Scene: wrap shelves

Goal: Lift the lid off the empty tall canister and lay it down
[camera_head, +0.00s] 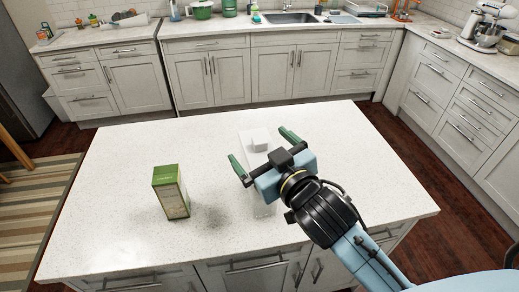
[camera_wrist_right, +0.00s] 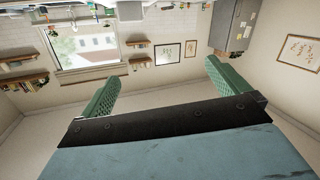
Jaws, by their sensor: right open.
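The tall canister (camera_head: 264,210) is pale and see-through and stands upright on the island counter. My right gripper and wrist hide much of its middle. Its white lid (camera_head: 247,134) with a blocky knob (camera_head: 260,138) sits at its top. My right gripper (camera_head: 257,145) is open and empty. In the head view its two green fingers lie on either side of the lid's knob; I cannot tell whether they touch anything. In the right wrist view the open fingers (camera_wrist_right: 160,85) show with nothing between them, and the canister is not seen. My left gripper is not in view.
A green and beige box (camera_head: 171,193) stands on the island counter (camera_head: 120,215), left of the canister. The counter around them is clear. Back counters hold a sink (camera_head: 290,18), a green pot (camera_head: 202,10) and a white mixer (camera_head: 485,25), beyond a floor gap.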

